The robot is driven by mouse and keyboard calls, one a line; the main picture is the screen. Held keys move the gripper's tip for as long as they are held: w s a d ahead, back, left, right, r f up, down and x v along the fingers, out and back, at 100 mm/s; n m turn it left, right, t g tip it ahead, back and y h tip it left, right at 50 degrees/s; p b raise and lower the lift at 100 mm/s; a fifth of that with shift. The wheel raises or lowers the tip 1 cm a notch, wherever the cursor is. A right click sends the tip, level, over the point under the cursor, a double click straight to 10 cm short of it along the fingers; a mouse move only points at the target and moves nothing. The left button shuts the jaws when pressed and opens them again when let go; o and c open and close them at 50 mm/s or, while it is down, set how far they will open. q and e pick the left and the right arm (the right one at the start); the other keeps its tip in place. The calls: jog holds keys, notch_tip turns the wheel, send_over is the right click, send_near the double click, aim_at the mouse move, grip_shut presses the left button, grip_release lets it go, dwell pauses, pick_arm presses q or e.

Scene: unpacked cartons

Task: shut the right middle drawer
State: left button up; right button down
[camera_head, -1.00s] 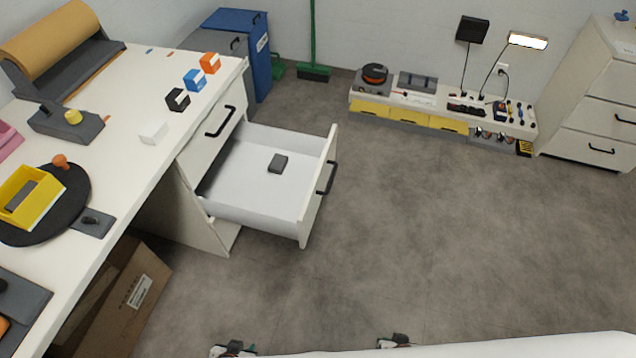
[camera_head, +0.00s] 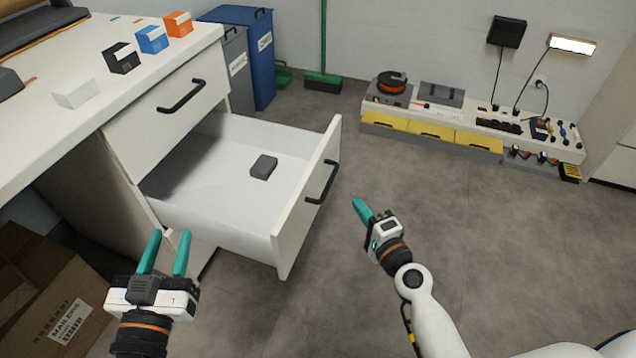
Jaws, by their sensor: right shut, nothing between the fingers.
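The drawer (camera_head: 307,211) under the white desk is pulled well out to the right, with a black handle (camera_head: 321,183) on its white front. A small dark grey block (camera_head: 263,167) lies inside it. My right gripper (camera_head: 359,204) is shut and empty, to the right of the drawer front and apart from it. My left gripper (camera_head: 166,240) is open and empty, in front of the drawer's near side at lower left. A shut drawer (camera_head: 165,112) with a black handle sits above the open one.
The white desk (camera_head: 60,125) carries several small coloured boxes near its edge. A cardboard carton (camera_head: 62,310) stands under it. Grey and blue bins (camera_head: 255,60) and a green broom (camera_head: 323,80) stand behind. The floor (camera_head: 450,230) to the right is clear.

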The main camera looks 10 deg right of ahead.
send_near(317, 163)
jog(key=d, duration=0.3)
pick_arm(q)
jog(key=shift+r, duration=0.2)
pick_arm(e)
jog(key=shift+w+a, duration=0.7)
jog(key=shift+w, duration=0.25)
jog(key=shift+w+a, duration=0.65)
jog(key=shift+w, duration=0.25)
jog(key=shift+w+a, duration=0.7)
jog(key=shift+w, duration=0.25)
pick_arm(q)
jog(key=shift+s+a, duration=0.1)
pick_arm(e)
jog(key=shift+w, duration=0.1)
